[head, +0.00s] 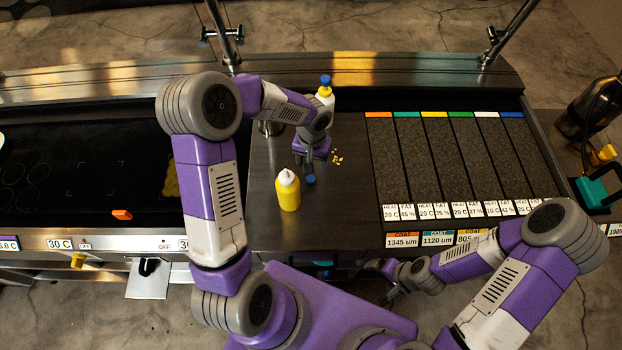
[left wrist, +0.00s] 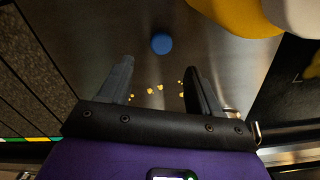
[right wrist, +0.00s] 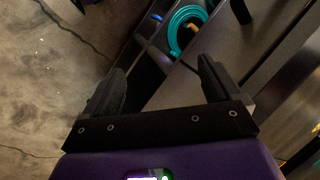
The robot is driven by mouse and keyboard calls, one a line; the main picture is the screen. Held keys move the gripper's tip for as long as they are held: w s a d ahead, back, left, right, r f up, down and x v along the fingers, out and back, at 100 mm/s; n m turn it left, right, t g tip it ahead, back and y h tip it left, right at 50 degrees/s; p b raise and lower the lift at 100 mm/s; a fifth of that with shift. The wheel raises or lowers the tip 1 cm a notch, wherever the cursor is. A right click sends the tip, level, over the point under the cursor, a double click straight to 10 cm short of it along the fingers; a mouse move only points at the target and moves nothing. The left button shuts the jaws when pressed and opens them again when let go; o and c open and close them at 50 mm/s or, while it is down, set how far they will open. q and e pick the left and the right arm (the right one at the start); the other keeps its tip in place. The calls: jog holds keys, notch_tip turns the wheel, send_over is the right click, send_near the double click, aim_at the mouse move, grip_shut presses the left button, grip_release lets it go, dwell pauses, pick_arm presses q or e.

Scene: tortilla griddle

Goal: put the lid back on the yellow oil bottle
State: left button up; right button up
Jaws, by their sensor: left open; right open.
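The yellow oil bottle (head: 288,193) stands upright and uncapped on the steel counter, its white spout showing. Its yellow side also shows at the top right of the left wrist view (left wrist: 235,14). A blue lid (head: 310,181) lies on the counter just right of the bottle. In the left wrist view the lid (left wrist: 161,43) is beyond the fingertips, roughly centred between them. My left gripper (left wrist: 160,75) is open and empty, pointing down near the lid. My right gripper (right wrist: 163,72) is open and empty, low in front of the counter.
A second bottle with a blue cap (head: 325,91) stands behind my left arm. Yellow crumbs (head: 337,158) lie right of my left gripper. A rack of dark strips with coloured ends (head: 437,160) fills the right side. The dark griddle (head: 85,165) is at left.

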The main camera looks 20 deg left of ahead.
aim_at(311, 177)
pick_arm(q)
jog(key=shift+f, duration=0.8)
jog(key=shift+f, duration=0.1)
notch_tip(311, 177, down, 5)
jog(key=shift+s+f, duration=0.1)
jog(key=c, duration=1.1)
